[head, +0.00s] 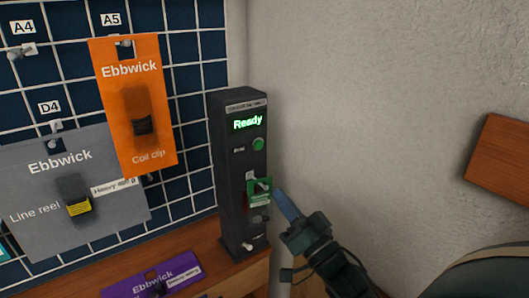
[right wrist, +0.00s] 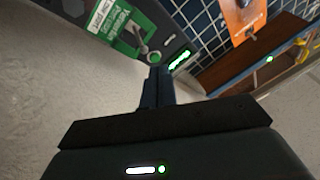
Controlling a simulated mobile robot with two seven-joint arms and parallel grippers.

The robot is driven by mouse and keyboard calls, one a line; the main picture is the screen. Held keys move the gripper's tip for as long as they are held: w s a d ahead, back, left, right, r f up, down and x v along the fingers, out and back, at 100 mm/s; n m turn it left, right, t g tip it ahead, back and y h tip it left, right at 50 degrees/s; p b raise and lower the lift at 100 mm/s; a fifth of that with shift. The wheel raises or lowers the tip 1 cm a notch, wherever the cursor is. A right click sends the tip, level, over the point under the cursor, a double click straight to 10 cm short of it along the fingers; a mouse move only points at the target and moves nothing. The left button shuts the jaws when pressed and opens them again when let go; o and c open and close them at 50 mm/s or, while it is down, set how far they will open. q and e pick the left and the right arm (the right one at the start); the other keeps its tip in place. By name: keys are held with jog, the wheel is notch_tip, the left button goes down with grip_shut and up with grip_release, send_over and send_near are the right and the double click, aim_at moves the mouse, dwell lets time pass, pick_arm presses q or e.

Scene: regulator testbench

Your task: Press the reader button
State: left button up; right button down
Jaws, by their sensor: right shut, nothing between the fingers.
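The reader (head: 232,200) is a tall dark box standing on the wooden ledge, its lit display (head: 247,121) showing "Ready" in green. A round green button (head: 258,143) sits below the display. A green card (head: 259,190) is at the reader's front, lower down. My right gripper (head: 282,198) is shut and empty, just right of the card and below the button. In the right wrist view its fingertips (right wrist: 158,72) point toward the reader, close to the button (right wrist: 155,57) in the picture; contact cannot be told. My left gripper is not in view.
A wire grid panel (head: 190,75) left of the reader carries an orange package (head: 150,85) and a grey package (head: 110,205). A purple package (head: 130,283) lies low in front. A plain wall (head: 370,80) stands right, with a brown board (head: 502,160).

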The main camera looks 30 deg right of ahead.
aim_at(259, 144)
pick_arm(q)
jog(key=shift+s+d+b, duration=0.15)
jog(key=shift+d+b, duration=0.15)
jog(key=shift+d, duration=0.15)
pick_arm(e)
notch_tip(259, 144, up, 6)
jog(key=s+d+t+y, duration=0.1)
jog(key=d+t, duration=0.1)
jog(key=shift+d+r+m+y, duration=0.15)
jog(key=shift+d+m+y, duration=0.1)
jog(key=shift+m+y, duration=0.05)
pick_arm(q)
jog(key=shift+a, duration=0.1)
pick_arm(e)
jog(key=shift+w, duration=0.1)
pick_arm(q)
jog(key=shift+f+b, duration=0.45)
jog(key=shift+b, duration=0.35)
pick_arm(e)
jog(key=shift+w+a, duration=0.2)
jog(key=shift+w, duration=1.95)
jog(key=shift+w+a, duration=0.15)
jog(key=shift+w, duration=2)
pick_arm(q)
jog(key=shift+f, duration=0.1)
pick_arm(e)
jog(key=shift+w, duration=0.4)
